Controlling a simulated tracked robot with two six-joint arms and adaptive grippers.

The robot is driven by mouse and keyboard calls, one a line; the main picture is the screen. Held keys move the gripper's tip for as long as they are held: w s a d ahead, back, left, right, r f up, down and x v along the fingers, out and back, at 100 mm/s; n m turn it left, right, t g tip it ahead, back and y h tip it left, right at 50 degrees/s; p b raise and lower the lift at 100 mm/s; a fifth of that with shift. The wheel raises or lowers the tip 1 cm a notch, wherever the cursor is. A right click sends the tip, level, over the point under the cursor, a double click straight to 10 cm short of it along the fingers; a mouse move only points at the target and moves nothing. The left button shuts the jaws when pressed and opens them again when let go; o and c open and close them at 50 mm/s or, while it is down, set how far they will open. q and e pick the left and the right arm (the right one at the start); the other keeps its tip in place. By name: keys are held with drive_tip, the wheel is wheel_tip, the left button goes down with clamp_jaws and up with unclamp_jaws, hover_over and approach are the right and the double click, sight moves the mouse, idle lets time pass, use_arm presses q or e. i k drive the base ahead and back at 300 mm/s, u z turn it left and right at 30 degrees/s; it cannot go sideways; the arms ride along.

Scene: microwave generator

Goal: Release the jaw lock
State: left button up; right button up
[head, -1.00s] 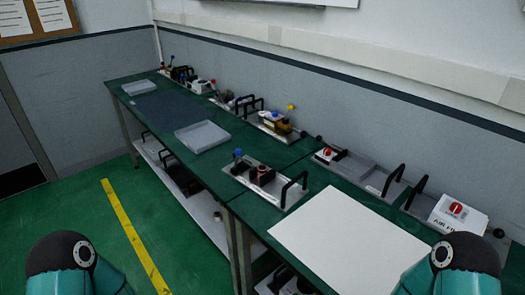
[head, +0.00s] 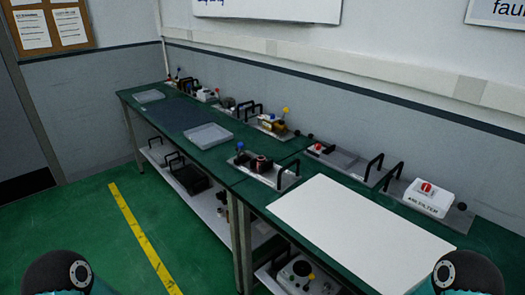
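Several small metal fixture plates with black handles stand on the green workbench. The nearest fixture (head: 262,172) carries a blue knob (head: 240,147) and a dark block with a red part on top. Another fixture (head: 272,126) farther back has a yellow knob (head: 285,110) and a brown block. I cannot tell which of these bears the jaw lock. Only rounded parts of my two arms show at the bottom left and bottom right corners. Neither gripper is in view.
A white sheet (head: 355,215) covers the bench's near right part. A white box labelled air filter (head: 428,199) with a red knob stands beyond it. A grey tray (head: 208,137) and a dark mat (head: 165,117) lie farther left. A shelf (head: 205,205) runs below. Green floor (head: 90,230) is free at left.

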sight(241, 145)
drive_tip(key=u, duration=0.2)
drive_tip(key=i, duration=0.65)
drive_tip(key=z, duration=0.25)
drive_tip(key=k, duration=0.85)
drive_tip(key=u, duration=0.15)
drive_tip(key=i, duration=0.9)
drive_tip(key=u, duration=0.75)
